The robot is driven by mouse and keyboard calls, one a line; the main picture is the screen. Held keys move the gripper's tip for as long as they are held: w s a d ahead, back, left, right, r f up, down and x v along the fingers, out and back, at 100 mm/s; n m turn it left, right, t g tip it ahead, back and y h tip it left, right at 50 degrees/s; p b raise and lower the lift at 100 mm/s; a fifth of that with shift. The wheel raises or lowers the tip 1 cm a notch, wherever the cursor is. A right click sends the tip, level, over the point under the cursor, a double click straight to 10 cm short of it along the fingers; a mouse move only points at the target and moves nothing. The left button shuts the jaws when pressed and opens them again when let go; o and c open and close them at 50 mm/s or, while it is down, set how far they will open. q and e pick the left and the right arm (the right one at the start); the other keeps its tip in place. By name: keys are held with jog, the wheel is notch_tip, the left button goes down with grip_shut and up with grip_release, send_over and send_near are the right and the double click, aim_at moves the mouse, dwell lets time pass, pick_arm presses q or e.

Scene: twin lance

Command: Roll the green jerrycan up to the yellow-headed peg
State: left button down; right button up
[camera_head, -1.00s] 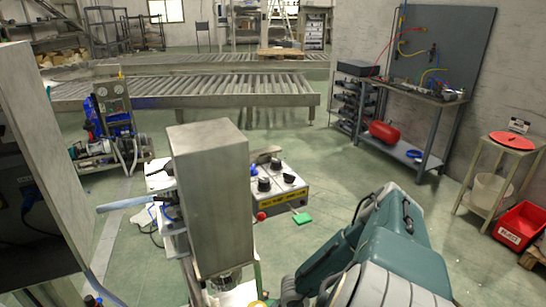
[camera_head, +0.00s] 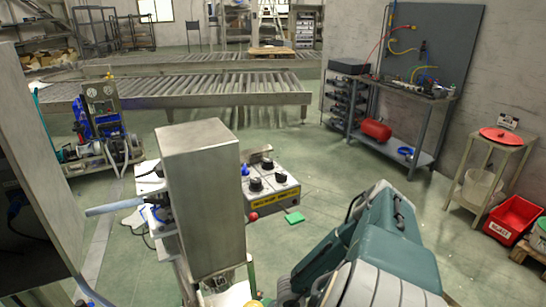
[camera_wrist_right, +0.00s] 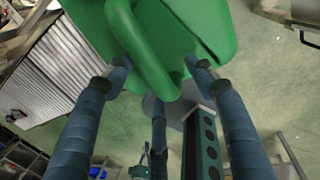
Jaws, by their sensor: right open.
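The green jerrycan (camera_wrist_right: 195,25) fills the top of the right wrist view, very close. Its handle (camera_wrist_right: 140,50) comes down between the two fingers of my right gripper (camera_wrist_right: 160,75). That gripper is open, with one fingertip on each side of the handle; whether they touch the can I cannot tell. In the head view my right arm comes in at the lower right, but its fingers do not show. A small yellow top (camera_head: 253,303) shows at the bottom edge there; I cannot tell if it is the peg's head. My left gripper is not in view.
A tall grey metal box (camera_head: 203,195) blocks the middle of the head view. A workbench (camera_head: 405,92) and a red crate (camera_head: 513,220) stand at right. Floor between is clear.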

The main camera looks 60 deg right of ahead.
jog(key=shift+w+r, duration=0.1)
jog(key=o, duration=0.6)
jog(key=r, duration=0.4)
jog(key=s+d+r, duration=0.1)
jog(key=r, duration=0.3)
jog(key=d+r, duration=0.1)
jog(key=r, duration=0.2)
jog(key=shift+s+r, duration=0.15)
jog(key=shift+r, duration=0.25)
jog(key=shift+a, duration=0.1)
